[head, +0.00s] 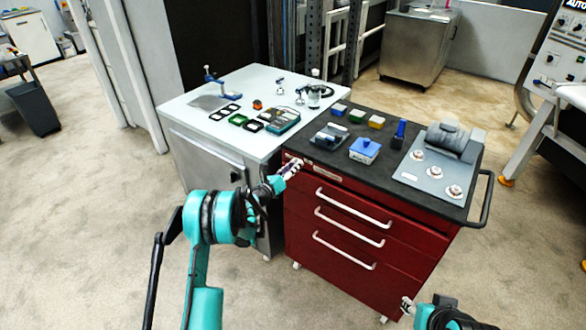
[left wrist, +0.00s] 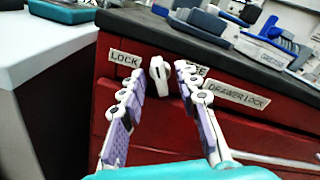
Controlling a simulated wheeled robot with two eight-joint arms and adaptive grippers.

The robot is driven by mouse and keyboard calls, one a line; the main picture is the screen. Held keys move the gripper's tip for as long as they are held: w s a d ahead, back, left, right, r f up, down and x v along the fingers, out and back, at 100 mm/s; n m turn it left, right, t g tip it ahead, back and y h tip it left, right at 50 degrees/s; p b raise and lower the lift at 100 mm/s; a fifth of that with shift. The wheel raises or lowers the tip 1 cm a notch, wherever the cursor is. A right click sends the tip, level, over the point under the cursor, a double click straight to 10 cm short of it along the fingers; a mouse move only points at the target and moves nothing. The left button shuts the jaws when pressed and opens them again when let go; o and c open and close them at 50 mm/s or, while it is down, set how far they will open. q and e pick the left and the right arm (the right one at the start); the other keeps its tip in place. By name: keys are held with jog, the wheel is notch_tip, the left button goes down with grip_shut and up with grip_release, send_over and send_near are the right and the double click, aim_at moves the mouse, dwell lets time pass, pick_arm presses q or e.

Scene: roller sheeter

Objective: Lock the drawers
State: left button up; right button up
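The red drawer cabinet (head: 330,271) stands at the centre of the head view, its drawers closed flush. In the left wrist view, a small pale lock knob (left wrist: 158,76) sits at the top left of its red front. A "LOCK" label (left wrist: 125,59) is left of the knob and a "DRAWER LOCK" label (left wrist: 238,95) is to its right. My left gripper (head: 291,169) is at this corner. Its fingers are spread either side of the knob, with gaps showing, and partly hide another label. My right gripper (head: 406,304) is low, by the cabinet's lower right; its opening is unclear.
The cabinet's black top holds a blue box (head: 365,149), a grey device (head: 433,176) and small coloured boxes. A white-topped table (head: 185,118) with parts stands against its left side. A black push handle (head: 486,200) sticks out on the right. Open floor lies in front.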

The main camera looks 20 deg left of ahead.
pick_arm(q)
jog(key=shift+c, duration=0.3)
grip_shut()
jog(key=shift+w+n+b, duration=0.1)
jog(key=shift+n+b, duration=1.5)
jog(key=shift+n, duration=4.1)
